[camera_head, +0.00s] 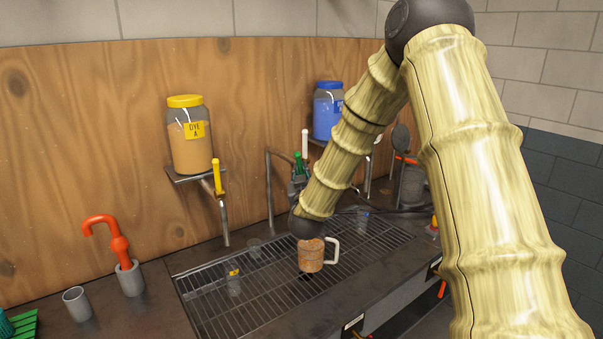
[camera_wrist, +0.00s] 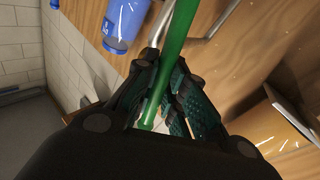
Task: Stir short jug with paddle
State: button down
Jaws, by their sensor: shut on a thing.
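A short orange-brown jug (camera_head: 311,258) with a white handle stands on the metal grate (camera_head: 215,300) in the head view. My gripper (camera_head: 297,190) is behind my forearm, above and beyond the jug. The rod also runs between the dark fingers in the wrist view (camera_wrist: 178,40). It looks like the paddle's handle, but its lower end is hidden, so I cannot tell whether it reaches the jug.
A yellow-lidded dye jar (camera_head: 190,145) and a blue jar (camera_head: 327,110) stand on wall shelves with taps. A red hooked tool (camera_head: 118,240) stands in a grey holder beside a grey cup (camera_head: 77,304). Small clear cups (camera_head: 234,285) stand on the grate.

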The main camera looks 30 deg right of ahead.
notch_tip(320, 180, down, 15)
jog(key=b, duration=1)
jog(key=shift+f, duration=0.2)
dwell(0.8)
jog(key=shift+d, duration=0.1)
dwell(0.4)
